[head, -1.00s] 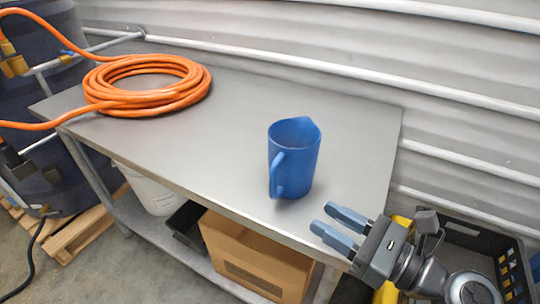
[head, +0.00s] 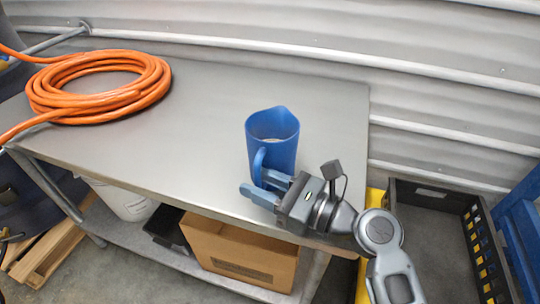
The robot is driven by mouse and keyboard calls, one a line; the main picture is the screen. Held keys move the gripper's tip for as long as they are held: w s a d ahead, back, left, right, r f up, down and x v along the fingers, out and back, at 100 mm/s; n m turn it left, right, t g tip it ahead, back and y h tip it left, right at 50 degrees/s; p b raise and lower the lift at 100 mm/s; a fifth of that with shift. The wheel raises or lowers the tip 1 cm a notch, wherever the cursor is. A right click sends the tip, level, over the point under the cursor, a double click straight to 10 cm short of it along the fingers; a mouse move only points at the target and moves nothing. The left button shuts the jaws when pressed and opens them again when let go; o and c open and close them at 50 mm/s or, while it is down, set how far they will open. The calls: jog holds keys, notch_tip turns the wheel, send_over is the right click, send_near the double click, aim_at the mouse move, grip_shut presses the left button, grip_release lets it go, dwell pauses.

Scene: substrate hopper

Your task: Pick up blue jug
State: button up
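The blue jug (head: 277,135) stands upright on the grey metal table (head: 205,110), near its front right part. Its handle faces the front left, and its lower part is partly hidden by my gripper. My gripper (head: 256,185) is open, with its two blue-grey fingers apart and pointing left. The fingers are at the jug's lower front, near the bottom of the handle. I cannot tell whether a finger touches the jug or whether the handle lies between them.
A coiled orange hose (head: 100,85) lies on the table's left part. A corrugated wall with a rail (head: 300,63) runs behind. A cardboard box (head: 240,255) and a white bucket (head: 125,200) are on the lower shelf. A black crate (head: 440,195) stands at right.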

jog(key=shift+w+a, duration=0.2)
jog(key=shift+a, duration=0.15)
grip_shut()
dwell(0.3)
